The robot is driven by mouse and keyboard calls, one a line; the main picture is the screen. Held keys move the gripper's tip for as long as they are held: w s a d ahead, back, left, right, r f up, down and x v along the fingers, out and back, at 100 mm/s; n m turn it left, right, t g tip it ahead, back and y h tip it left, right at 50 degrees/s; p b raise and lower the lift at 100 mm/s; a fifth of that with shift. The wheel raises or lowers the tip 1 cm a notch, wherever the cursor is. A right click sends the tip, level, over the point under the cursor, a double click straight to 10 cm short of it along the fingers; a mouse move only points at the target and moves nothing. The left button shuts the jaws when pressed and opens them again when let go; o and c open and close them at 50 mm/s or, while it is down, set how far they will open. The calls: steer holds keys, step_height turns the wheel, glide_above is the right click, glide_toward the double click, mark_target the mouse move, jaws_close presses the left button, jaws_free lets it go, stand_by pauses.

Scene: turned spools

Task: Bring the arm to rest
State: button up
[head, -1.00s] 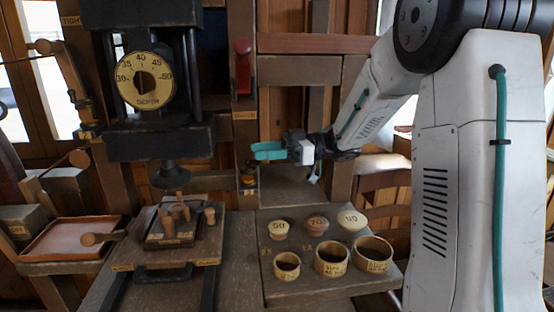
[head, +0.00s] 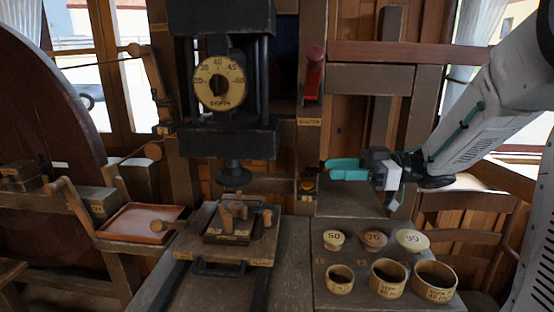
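My gripper (head: 345,170) has teal fingers and a grey-white body. It hangs in the air at the right of the machine, above the back of the bench and the row of spools. The fingers point left and show nearly side-on, so the gap between them cannot be made out. No object shows in them. My white arm reaches in from the right edge, slanting down to the left.
A press with a yellow depth dial (head: 219,83) stands left of my gripper. A wooden board (head: 190,247) with pegs lies under it. Labelled spools (head: 413,240) and round cups (head: 388,279) stand below my gripper. A red-handled lever (head: 314,73) is behind it.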

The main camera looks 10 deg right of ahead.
steer(key=w+d+f+m+t+h, duration=0.65)
steer(key=w+d+t+h, duration=0.25)
steer(key=w+d+h, duration=0.25)
steer(key=s+d+f+m+g+h, duration=0.1)
steer(key=s+d+m+g+h, duration=0.2)
steer(key=s+d+m+h, duration=0.6)
steer(key=s+a+f+g+h, duration=0.15)
steer(key=s+a+g, duration=0.45)
steer(key=s, duration=0.6)
steer(key=s+a+r+g+y, duration=0.1)
steer(key=s+a+y, duration=0.3)
steer(key=s+a, duration=1)
steer(key=shift+s+r+g, duration=0.2)
steer(key=shift+g, duration=0.6)
